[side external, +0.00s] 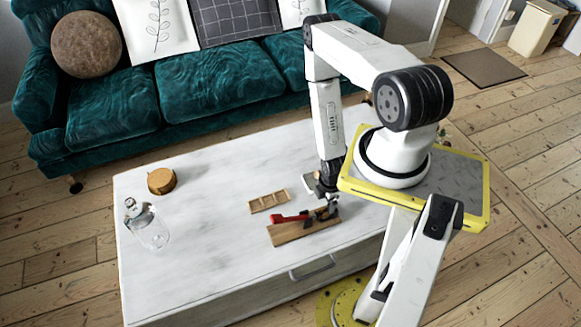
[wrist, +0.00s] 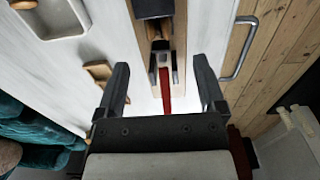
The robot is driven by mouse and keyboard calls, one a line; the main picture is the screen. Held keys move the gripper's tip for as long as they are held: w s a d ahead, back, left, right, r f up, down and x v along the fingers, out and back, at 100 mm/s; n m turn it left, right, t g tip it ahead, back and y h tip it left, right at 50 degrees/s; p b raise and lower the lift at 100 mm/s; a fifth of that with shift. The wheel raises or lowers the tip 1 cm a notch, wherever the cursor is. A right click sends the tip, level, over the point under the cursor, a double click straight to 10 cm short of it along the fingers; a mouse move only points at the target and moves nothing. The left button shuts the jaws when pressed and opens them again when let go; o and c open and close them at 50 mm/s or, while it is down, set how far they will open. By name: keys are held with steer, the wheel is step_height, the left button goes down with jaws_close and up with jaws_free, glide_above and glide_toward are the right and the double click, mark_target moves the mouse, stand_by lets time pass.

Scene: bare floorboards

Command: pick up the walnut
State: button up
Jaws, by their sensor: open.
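My gripper (side external: 322,190) is over the right part of the white table. In the wrist view its two dark fingers (wrist: 163,90) are apart, with nothing held between them. I cannot identify the walnut for certain. A small brown lump (wrist: 160,45) shows on the wooden board ahead of the fingers, among dark metal parts of a red-handled tool (wrist: 165,90). Another brown thing (wrist: 23,3) is cut off at the top edge, at a pale dish (wrist: 52,36). In the side view the gripper hides part of this area.
The wooden board (side external: 287,236) and red handle (side external: 285,218) lie near the table's front edge. A small wooden tray (side external: 268,202) lies behind them. A glass bottle (side external: 150,230) and round wooden pot (side external: 161,181) stand left. The table (side external: 205,255) between is clear.

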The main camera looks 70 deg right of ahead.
mark_target(325, 210)
steer(key=shift+f, duration=1.25)
steer(key=shift+f, duration=0.1)
steer(key=shift+w+d+f, duration=0.1)
steer(key=shift+d+f, duration=0.05)
steer(key=shift+f, duration=2.35)
jaws_close()
